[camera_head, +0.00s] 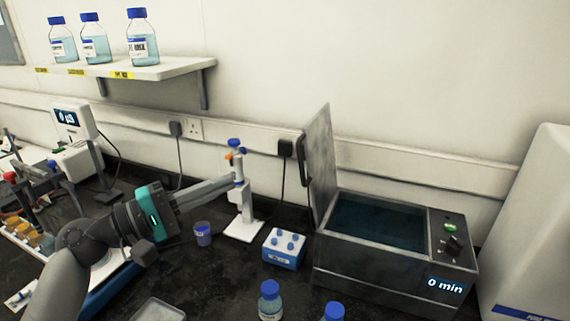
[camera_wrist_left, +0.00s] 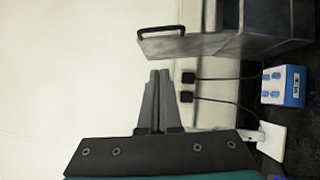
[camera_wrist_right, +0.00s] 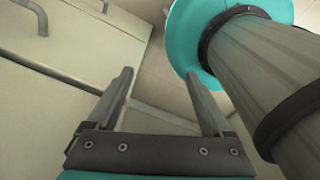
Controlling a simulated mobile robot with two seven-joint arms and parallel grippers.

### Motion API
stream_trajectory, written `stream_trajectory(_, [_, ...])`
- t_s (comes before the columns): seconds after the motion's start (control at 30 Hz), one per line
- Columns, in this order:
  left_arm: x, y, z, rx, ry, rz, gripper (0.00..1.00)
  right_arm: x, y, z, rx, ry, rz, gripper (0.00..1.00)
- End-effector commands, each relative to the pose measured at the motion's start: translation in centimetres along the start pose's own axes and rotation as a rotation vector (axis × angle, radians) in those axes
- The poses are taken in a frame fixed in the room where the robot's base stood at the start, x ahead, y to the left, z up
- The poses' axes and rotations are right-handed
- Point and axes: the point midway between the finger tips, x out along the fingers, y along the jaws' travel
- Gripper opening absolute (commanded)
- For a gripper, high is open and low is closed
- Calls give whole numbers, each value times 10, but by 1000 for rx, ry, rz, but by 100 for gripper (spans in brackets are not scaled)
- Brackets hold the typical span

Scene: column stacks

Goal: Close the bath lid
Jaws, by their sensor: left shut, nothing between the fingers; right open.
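The grey metal bath (camera_head: 340,251) stands on the black bench at the right, with dark blue liquid inside. Its lid (camera_head: 320,165) stands upright, open, at the bath's left side, with a dark handle (camera_head: 304,160) on its left face. In the left wrist view the lid (camera_wrist_left: 190,46) and handle (camera_wrist_left: 162,30) show above the fingertips. My left gripper (camera_head: 236,181) is shut and empty, left of the lid and apart from it; it also shows in the left wrist view (camera_wrist_left: 160,72). My right gripper (camera_wrist_right: 158,76) is open and empty, seen only in the right wrist view.
A white stand (camera_head: 243,215) with a blue top is by my left fingertips. A blue-and-white block (camera_head: 283,250) sits left of the bath, a small cup (camera_head: 203,234) beyond it. Blue-capped bottles (camera_head: 270,301) stand in front. A white unit (camera_head: 535,230) is at the right.

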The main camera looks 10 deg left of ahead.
Motion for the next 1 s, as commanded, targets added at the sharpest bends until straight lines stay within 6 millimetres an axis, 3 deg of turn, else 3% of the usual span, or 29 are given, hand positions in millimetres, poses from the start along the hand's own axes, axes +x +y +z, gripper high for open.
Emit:
stream_trajectory(0.4, [85, 3, 8, -2, -4, 1, 0, -28, 0, -3, 0, 0, 0, 84])
stream_trajectory(0.67, [104, 1, 27, 0, -2, 0, 0, -38, 0, -4, 0, 0, 0, 84])
stream_trajectory(1.0, [105, 0, 29, 0, -1, -1, 0, -38, 0, -4, 1, 0, 0, 84])
